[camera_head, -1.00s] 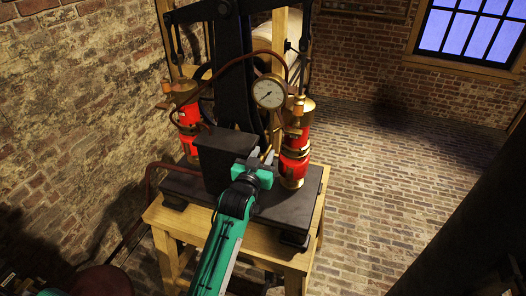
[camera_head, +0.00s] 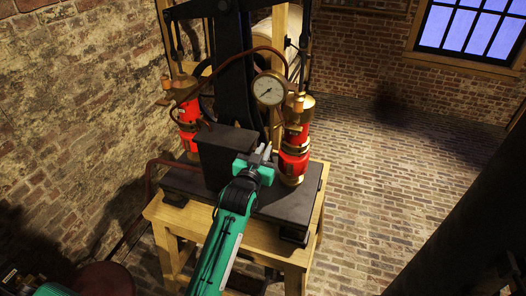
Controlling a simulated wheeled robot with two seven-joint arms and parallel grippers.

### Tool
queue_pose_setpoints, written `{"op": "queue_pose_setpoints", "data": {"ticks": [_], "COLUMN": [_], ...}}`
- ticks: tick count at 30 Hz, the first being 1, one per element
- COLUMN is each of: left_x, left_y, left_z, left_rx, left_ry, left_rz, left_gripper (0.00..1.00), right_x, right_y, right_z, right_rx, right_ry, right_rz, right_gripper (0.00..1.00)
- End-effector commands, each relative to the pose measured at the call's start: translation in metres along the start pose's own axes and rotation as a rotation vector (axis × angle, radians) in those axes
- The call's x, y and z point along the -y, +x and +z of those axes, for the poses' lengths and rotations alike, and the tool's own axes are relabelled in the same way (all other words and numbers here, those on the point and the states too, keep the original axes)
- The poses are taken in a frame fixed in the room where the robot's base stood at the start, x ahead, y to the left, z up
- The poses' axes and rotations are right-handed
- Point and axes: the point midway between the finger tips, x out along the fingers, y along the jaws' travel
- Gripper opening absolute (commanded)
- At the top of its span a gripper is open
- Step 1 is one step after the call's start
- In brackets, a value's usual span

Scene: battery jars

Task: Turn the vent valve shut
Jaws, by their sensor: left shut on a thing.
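My left gripper (camera_head: 262,153) is at the front of the pump, beside a dark block (camera_head: 225,150) and left of the right red cylinder (camera_head: 293,156). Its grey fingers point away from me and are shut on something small. They hide most of it; from where they sit I take it to be the vent valve, but I cannot make out its handle or angle. My right gripper is not in view.
A round pressure gauge (camera_head: 269,89) stands close above the gripper. A second red cylinder (camera_head: 189,122) with brass fittings is at the left. The pump stands on a wooden stand (camera_head: 180,223). The brick floor (camera_head: 400,180) at the right is clear.

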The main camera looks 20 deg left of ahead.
Motion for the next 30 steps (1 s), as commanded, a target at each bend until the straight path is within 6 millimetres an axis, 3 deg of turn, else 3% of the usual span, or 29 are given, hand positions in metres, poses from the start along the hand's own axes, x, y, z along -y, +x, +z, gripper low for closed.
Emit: {"op": "queue_pose_setpoints", "data": {"ticks": [30], "left_x": [-0.019], "left_y": [0.000], "left_z": [0.009], "left_rx": [-0.001], "left_ry": [0.912], "left_rz": [0.000], "left_gripper": [0.00], "right_x": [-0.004], "right_y": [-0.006], "right_z": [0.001], "right_rx": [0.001], "right_ry": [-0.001], "right_rz": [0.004], "right_gripper": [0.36]}}
